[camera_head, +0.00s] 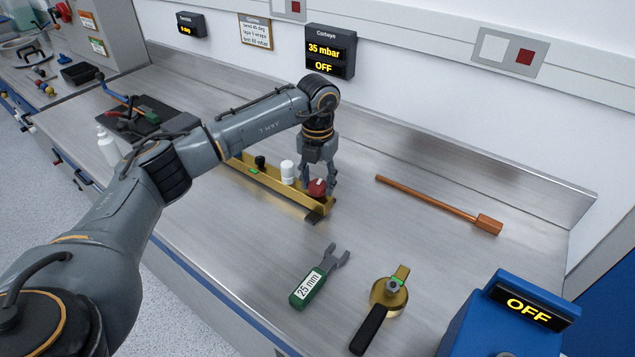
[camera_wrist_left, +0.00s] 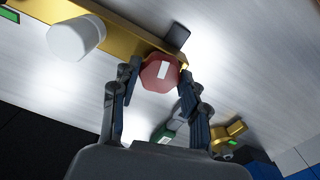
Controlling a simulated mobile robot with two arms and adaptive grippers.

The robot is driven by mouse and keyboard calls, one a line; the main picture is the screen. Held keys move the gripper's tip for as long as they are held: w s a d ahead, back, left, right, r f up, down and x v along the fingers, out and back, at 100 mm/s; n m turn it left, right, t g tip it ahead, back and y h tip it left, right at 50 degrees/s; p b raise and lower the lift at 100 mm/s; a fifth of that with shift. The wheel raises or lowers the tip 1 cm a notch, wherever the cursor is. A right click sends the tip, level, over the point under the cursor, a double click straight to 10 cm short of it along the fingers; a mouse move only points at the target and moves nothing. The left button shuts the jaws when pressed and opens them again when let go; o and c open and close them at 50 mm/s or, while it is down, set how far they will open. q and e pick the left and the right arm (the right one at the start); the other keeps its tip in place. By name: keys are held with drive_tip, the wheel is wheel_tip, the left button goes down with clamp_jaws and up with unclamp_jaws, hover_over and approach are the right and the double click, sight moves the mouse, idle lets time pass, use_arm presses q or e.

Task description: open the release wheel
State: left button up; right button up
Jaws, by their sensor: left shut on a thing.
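The release wheel looks to be the small red knob (camera_head: 317,188) with a white mark, at the right end of a yellow bar-shaped fixture (camera_head: 262,181) on the steel bench. My left gripper (camera_head: 318,190) comes down from above and is shut on the red knob. In the left wrist view the red knob (camera_wrist_left: 159,73) sits between the two fingertips (camera_wrist_left: 158,78), its white mark facing the camera. A white cap (camera_head: 288,172) and a black knob (camera_head: 260,162) stand on the same fixture, left of the red knob. My right gripper is in neither view.
A green-handled 25 mm wrench (camera_head: 307,287), a brass valve with black handle (camera_head: 388,293) and a copper rod (camera_head: 430,203) lie on the bench. A blue box reading OFF (camera_head: 520,310) stands front right. A wall display (camera_head: 329,50) reads 35 mbar, OFF.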

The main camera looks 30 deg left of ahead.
sight(317, 184)
use_arm(q)
drive_tip(key=n, duration=1.3)
idle(0.5)
drive_tip(key=o, duration=1.2)
drive_tip(key=shift+c, duration=0.2)
wheel_tip(317, 184, up, 12)
